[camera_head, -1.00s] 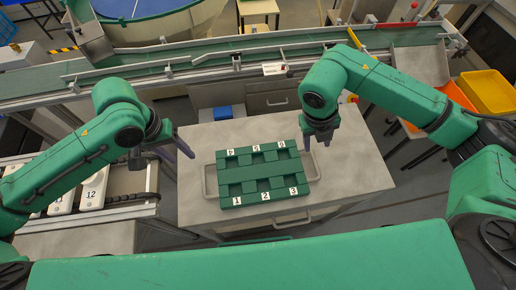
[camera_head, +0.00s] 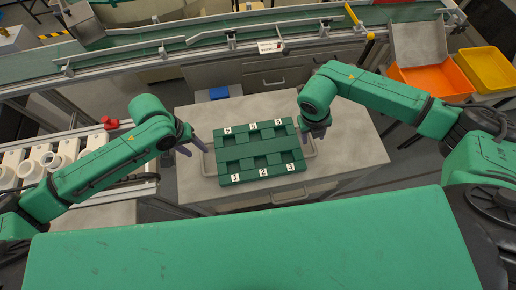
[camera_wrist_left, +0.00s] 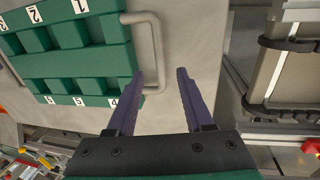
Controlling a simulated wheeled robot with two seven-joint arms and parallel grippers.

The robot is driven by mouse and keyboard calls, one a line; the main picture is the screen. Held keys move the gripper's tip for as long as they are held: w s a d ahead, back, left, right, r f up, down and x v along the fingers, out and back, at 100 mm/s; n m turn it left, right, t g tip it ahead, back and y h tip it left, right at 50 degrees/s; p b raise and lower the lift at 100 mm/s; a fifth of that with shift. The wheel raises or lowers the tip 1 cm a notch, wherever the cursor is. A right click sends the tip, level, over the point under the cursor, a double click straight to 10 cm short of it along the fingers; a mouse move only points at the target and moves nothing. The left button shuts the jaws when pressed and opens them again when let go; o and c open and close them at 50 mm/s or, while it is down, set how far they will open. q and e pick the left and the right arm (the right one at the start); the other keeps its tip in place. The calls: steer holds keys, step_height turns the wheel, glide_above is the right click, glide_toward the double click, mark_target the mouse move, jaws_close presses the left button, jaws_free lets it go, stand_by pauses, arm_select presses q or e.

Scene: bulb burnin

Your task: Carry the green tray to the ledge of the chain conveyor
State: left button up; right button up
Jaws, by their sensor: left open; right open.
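The green tray (camera_head: 262,161), with several numbered compartments, lies flat on a grey tabletop. Its compartments look empty. A grey handle (camera_wrist_left: 157,45) sticks out at its left end; the other handle (camera_head: 309,147) is partly hidden by my right gripper. My left gripper (camera_head: 193,144) is open at the tray's left end. In the left wrist view, the handle's bar shows between the open fingertips (camera_wrist_left: 160,73); I cannot tell if they touch it. My right gripper (camera_head: 315,133) is open beside the tray's right end, its fingers mostly hidden. A conveyor with a dark chain-like edge (camera_head: 143,177) stands at the left.
White cylindrical parts (camera_head: 30,171) stand on the left conveyor. A blue block (camera_head: 219,93) is behind the tabletop. A long green belt (camera_head: 130,54) with rails crosses the back. Orange (camera_head: 435,80) and yellow (camera_head: 487,68) bins stand at right. The tabletop (camera_head: 355,160) is clear right of the tray.

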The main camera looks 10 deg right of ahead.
mark_target(201, 155)
arm_select(q)
steer(key=shift+d+f, duration=0.2)
steer(key=shift+f, duration=0.8)
steer(key=shift+d+f, duration=0.15)
steer(key=shift+f, duration=0.8)
arm_select(e)
steer(key=shift+x, duration=1.95)
arm_select(q)
steer(key=shift+w, duration=0.1)
jaws_close()
arm_select(e)
jaws_close()
arm_select(q)
steer(key=shift+r, duration=0.1)
arm_select(e)
steer(key=shift+w, duration=0.1)
